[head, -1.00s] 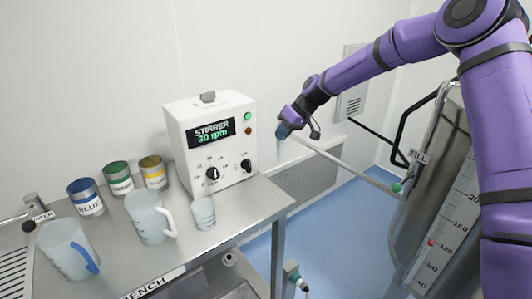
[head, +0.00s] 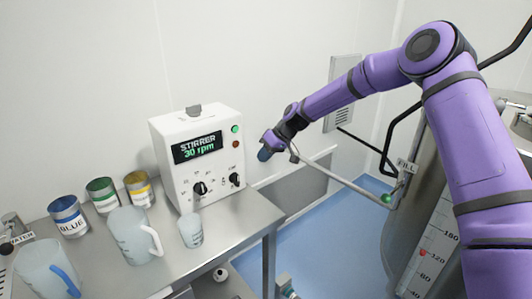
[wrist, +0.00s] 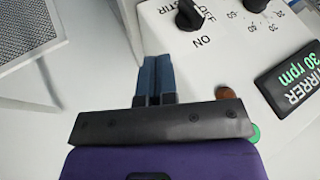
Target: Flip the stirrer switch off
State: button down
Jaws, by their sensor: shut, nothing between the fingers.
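The white stirrer box (head: 170,160) stands on the bench, its display (head: 198,147) reading "STIRRER 30 rpm". The black stirrer switch (head: 235,180) is the right knob on its front. In the wrist view the switch (wrist: 188,15) is at the top, with OFF and ON printed beside it; I cannot tell which its pointer faces. My gripper (head: 264,155) hangs in the air just right of the box, apart from it. In the wrist view my gripper (wrist: 155,60) has its blue fingers together and empty, pointing up the picture, below and left of the switch.
The speed dial (head: 200,188) is left of the switch. Green (head: 236,129) and red-brown (head: 236,144) buttons sit above. Jugs (head: 133,235), a small beaker (head: 191,231) and paint cans (head: 69,216) crowd the bench. A pipe handle (head: 345,180) from the tank passes behind my gripper.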

aim_at(236, 180)
jog(key=s+a+f, duration=0.2)
jog(key=a+f, duration=0.2)
jog(key=a, duration=0.2)
jog(key=shift+a+f, duration=0.3)
jog(key=shift+a, duration=0.1)
